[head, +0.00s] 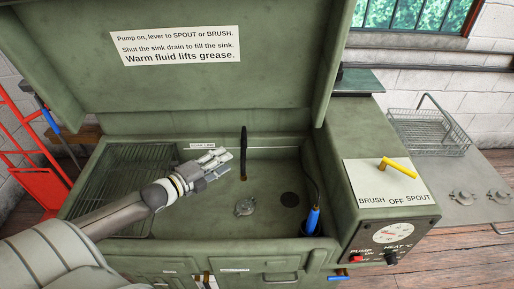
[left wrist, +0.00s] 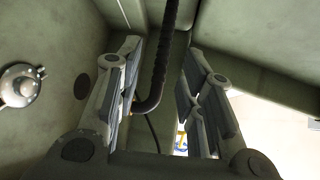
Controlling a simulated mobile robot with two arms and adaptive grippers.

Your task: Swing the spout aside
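The spout is a black ribbed tube (head: 243,150) standing upright at the back of the green sink (head: 262,210), its lower end over the basin. My left gripper (head: 220,163) is over the basin, just left of the spout, with its fingers pointing toward it. In the left wrist view the gripper (left wrist: 160,55) is open, and the spout (left wrist: 163,65) shows between and beyond the two fingers, with its bent end low in the gap. I see no contact. My right gripper is not in view.
A metal part (head: 244,207) lies on the basin floor beside the dark drain (head: 290,199). A blue-handled brush (head: 312,219) stands at the right. The yellow lever (head: 398,166) is on the control box. The raised lid (head: 200,85) bounds the back.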

